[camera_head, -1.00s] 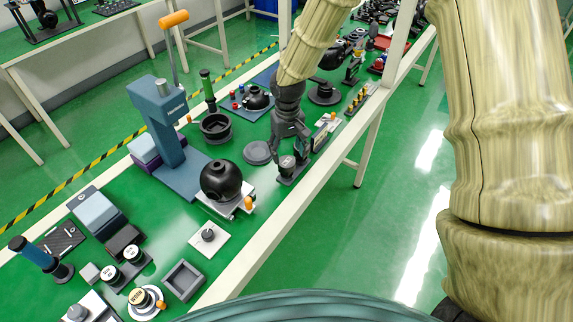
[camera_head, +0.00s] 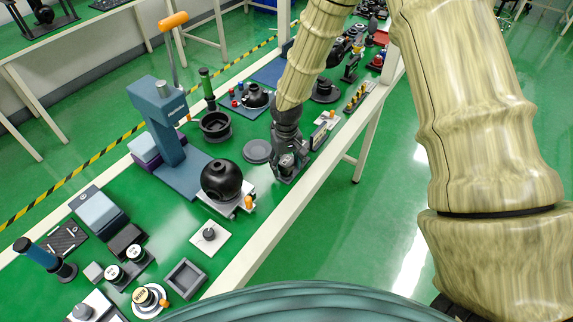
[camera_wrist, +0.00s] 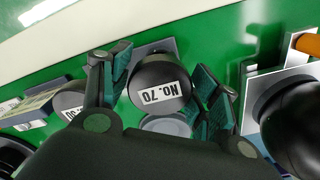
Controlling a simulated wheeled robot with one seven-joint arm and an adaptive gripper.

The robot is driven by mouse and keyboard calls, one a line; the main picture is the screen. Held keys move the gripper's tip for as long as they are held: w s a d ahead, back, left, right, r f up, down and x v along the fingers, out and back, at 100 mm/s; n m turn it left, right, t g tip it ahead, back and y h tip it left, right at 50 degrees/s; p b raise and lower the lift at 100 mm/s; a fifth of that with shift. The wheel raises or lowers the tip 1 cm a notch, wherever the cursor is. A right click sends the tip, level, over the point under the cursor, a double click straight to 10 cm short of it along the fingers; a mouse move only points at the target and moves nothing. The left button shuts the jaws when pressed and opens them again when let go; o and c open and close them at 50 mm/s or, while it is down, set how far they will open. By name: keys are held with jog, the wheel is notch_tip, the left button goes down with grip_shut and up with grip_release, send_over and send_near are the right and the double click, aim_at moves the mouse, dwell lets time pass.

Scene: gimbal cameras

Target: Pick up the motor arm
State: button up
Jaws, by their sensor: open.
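My gripper (camera_head: 285,163) points down at the front edge of the green table in the head view. In the wrist view, its open fingers (camera_wrist: 163,75) stand on either side of a black round piece labelled "NO. 70" (camera_wrist: 160,70), with small gaps visible. A second black labelled round piece (camera_wrist: 70,100) lies left of the left finger, partly hidden. No part is clearly recognisable as the motor arm, so I cannot tell whether the labelled piece belongs to it.
A grey disc (camera_head: 257,151) lies beside my gripper. A black sphere on a metal base (camera_head: 221,179) stands to the left, with a blue press (camera_head: 160,125) behind it. A small block with coloured pegs (camera_head: 360,97) sits to the right. The table's white front edge (camera_head: 300,195) is close.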

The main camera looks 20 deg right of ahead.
aim_at(287, 161)
jog(key=c, duration=0.9)
jog(key=shift+r, duration=0.1)
jog(key=shift+r+b, duration=0.75)
jog(key=shift+r, duration=0.55)
jog(key=shift+s+r, duration=0.2)
jog(key=shift+r, duration=0.1)
jog(key=s+b, duration=0.1)
jog(key=s, duration=0.4)
jog(key=s+a+r+b, duration=0.1)
jog(key=s+b, duration=0.1)
jog(key=s, duration=0.3)
jog(key=s+b, duration=0.1)
jog(key=s, duration=0.4)
jog(key=shift+s+a+r, duration=0.2)
jog(key=shift+s+r, duration=0.05)
jog(key=shift+s, duration=0.05)
